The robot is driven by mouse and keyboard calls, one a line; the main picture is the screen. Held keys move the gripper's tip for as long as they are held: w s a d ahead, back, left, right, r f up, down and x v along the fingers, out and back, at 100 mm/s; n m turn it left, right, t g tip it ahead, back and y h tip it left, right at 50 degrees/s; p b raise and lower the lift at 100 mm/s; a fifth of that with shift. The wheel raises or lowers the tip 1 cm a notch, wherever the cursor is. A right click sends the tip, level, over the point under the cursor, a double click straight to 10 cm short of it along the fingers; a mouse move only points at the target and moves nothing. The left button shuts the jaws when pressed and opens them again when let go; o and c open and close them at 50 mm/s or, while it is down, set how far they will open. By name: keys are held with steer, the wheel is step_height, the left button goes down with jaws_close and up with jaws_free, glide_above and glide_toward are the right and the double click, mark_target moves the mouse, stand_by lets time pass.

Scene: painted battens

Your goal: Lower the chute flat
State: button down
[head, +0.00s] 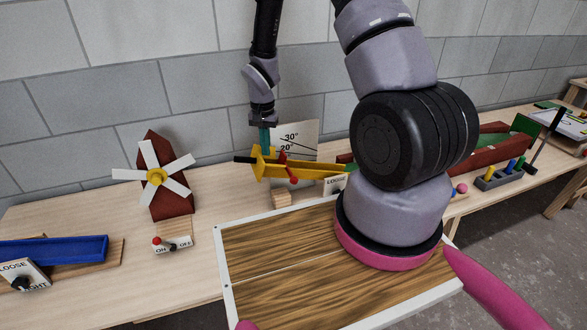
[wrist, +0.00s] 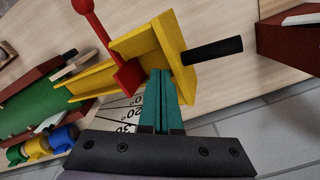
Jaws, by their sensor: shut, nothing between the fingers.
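The yellow chute (head: 318,171) stands in front of a white angle board (head: 303,136) marked 20° and 30°. A black handle (head: 244,159) sticks out of its left end; the handle also shows in the wrist view (wrist: 213,51). The chute's exact tilt is hard to read, and it hides the board's lower part. A red lever with a ball end (wrist: 104,38) crosses the chute; its red ball (head: 293,180) shows in the head view. My gripper (head: 265,146) has teal fingers, shut and empty, at the chute's handle end. I cannot tell whether they touch it.
A sign (head: 335,186), partly hidden by my arm, reads LOOSE. A red windmill (head: 165,185) and an ON/OFF switch (head: 173,243) stand to the left, with a blue tray (head: 55,250) farther left. Coloured pegs (head: 500,173) stand at right. Bare bench lies left of the chute.

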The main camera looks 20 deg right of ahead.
stand_by(0.3)
steer(key=shift+f, duration=8.35)
steer(key=shift+r, duration=6.05)
steer(key=shift+r, duration=0.1)
step_height(320, 180, up, 13)
steer(key=w+d+t, duration=0.1)
steer(key=d, duration=0.1)
step_height(320, 180, up, 16)
steer(key=f+t, duration=0.1)
steer(key=t, duration=0.1)
glide_above(266, 159)
steer(key=s+d, duration=0.3)
steer(key=s, duration=0.2)
steer(key=s+d+r+n+t+y, duration=0.1)
steer(key=s+r+t, duration=0.3)
steer(key=s+r, duration=1.3)
steer(key=shift+s+d+r+n+y, duration=0.4)
steer(key=shift+s+d+y, duration=0.1)
steer(key=shift+s+d, duration=0.25)
